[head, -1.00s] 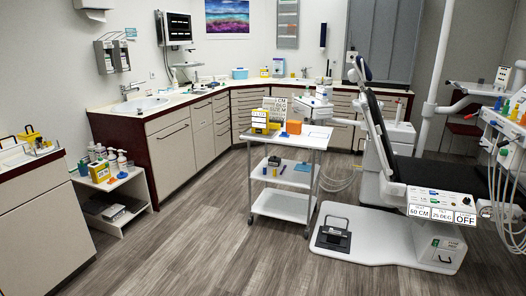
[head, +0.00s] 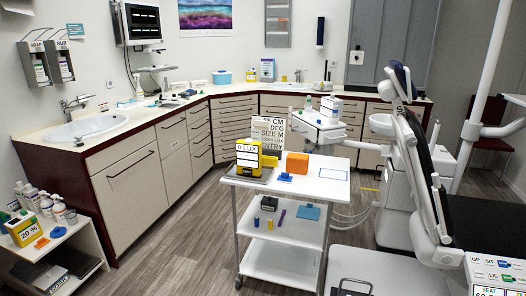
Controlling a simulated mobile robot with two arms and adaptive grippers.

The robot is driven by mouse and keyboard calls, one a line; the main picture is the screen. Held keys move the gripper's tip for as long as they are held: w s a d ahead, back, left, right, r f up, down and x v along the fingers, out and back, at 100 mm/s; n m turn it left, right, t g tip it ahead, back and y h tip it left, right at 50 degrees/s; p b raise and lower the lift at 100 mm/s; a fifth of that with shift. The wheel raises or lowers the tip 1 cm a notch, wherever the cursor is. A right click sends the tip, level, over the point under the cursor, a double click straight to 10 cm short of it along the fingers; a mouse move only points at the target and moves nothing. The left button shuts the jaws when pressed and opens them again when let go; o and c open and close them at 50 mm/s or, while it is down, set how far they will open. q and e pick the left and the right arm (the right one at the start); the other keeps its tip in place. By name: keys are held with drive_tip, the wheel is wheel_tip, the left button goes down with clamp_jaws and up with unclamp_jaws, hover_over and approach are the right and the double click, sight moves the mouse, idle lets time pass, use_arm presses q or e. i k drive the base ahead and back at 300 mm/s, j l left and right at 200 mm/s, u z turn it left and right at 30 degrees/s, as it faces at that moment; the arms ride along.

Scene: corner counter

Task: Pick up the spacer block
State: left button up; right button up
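An orange block (head: 297,162) stands on the top shelf of the white trolley (head: 335,163). It is the most block-like thing there, but no readable label tells me that it is the spacer block. A small blue piece (head: 285,178) lies just in front of it. To its left is a yellow and black box with a "0 LUX" display (head: 248,155). A blue outlined rectangle (head: 333,173) is marked on the trolley top to the right of the block. Neither of my grippers is in view.
A dental chair (head: 420,170) stands right of the trolley, with a white base in front. A low white shelf (head: 75,240) with bottles and a yellow "20 %" box (head: 24,230) is at the left. The counter (head: 160,105) runs along the walls. Open floor lies left of the trolley.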

sight(295, 163)
drive_tip(key=i+u, duration=0.1)
drive_tip(key=i, duration=0.55)
drive_tip(key=i+l+u, duration=0.1)
drive_tip(key=i, duration=0.5)
drive_tip(key=i+l+u, duration=0.1)
drive_tip(key=i, duration=0.55)
drive_tip(key=l, duration=0.1)
